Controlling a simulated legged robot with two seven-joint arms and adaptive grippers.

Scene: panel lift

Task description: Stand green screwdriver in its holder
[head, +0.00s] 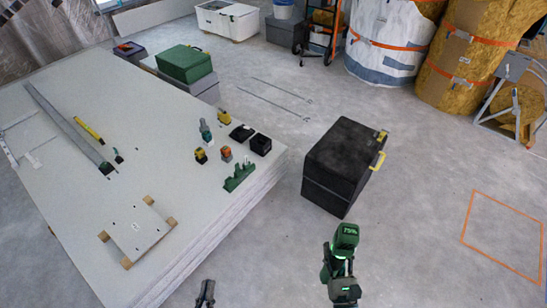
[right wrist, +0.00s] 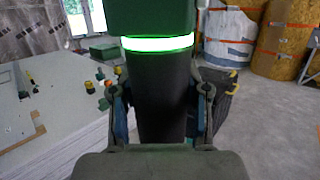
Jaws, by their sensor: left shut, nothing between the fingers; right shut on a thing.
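My right gripper (head: 340,272) is shut on a green and black tool (head: 346,236), in front of the panel stack's right side. In the right wrist view the tool (right wrist: 165,95) stands roughly upright between the fingers, with a dark grip, a glowing green band and a green top. I cannot tell whether it is the screwdriver. A green rack-like piece (head: 240,178), perhaps the holder, sits at the stack's near right edge. Small green items (head: 118,155) lie further left, too small to identify. My left gripper (head: 205,292) is shut and empty at the bottom.
The pale panel stack (head: 190,215) also bears small tools, a black open box (head: 260,145), a yellow level (head: 89,130) and a small board (head: 137,232). A black case (head: 343,165) stands on the floor to its right.

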